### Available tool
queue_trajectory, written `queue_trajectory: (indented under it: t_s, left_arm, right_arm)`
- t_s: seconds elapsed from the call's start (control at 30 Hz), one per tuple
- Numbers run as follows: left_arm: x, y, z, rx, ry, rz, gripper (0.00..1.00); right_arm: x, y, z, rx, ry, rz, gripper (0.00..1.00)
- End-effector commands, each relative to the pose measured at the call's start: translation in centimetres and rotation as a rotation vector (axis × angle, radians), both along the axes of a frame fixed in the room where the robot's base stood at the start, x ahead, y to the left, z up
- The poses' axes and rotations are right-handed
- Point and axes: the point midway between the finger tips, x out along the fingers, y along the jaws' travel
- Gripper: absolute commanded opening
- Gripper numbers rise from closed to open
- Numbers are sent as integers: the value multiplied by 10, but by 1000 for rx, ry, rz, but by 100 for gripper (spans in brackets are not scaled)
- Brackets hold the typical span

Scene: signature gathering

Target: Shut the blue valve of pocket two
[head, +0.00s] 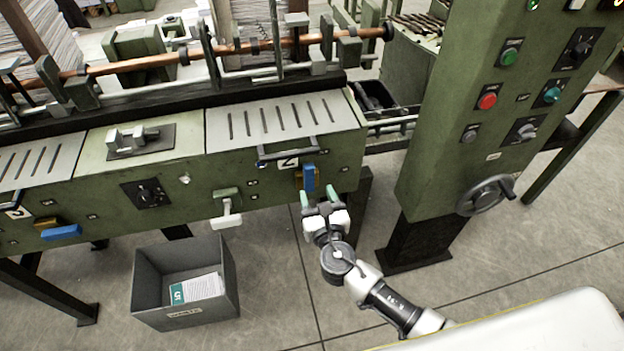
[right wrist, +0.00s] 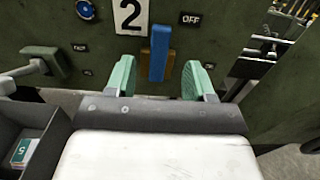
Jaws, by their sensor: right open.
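The blue valve of pocket two (head: 309,178) is a short lever on the green machine front, just right of and below the "2" label (head: 288,162). It stands upright, with a brass-coloured part behind it. In the right wrist view the blue valve (right wrist: 159,52) points vertically, below and right of the "2" plate (right wrist: 130,14) and left of an "OFF" label (right wrist: 190,19). My right gripper (head: 320,196) is open with green fingertips, just below the valve. In the wrist view the valve appears between the open fingers (right wrist: 160,80); contact cannot be told. My left gripper is not in view.
Another blue valve (head: 62,233) lies level at the left pocket. A white-handled lever (head: 227,213) sticks out left of pocket two. A grey waste bin (head: 187,282) stands on the floor below. The control cabinet (head: 450,150) with a handwheel (head: 486,195) stands at the right.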

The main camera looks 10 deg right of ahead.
Motion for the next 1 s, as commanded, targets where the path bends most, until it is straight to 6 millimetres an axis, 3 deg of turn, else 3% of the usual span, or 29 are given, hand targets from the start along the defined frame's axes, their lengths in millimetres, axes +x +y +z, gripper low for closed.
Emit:
queue_trajectory:
  t_s: [0.1, 0.23, 0.8, 0.9, 0.97, 1.0]
  left_arm:
    - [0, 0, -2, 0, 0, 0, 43]
    - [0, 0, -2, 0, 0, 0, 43]
    - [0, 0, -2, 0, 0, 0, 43]
    - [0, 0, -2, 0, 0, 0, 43]
    - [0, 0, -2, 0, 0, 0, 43]
    - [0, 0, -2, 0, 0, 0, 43]
  right_arm:
    - [-16, -1, -1, -1, 1, 1, 53]
    - [-24, -1, -1, -1, 0, 1, 53]
    - [-25, -1, -2, 4, 5, -1, 53]
    - [-25, -7, -21, 59, 59, -12, 53]
    - [-27, -13, -45, 137, 127, -31, 53]
    - [-31, -19, -67, 209, 189, -53, 53]
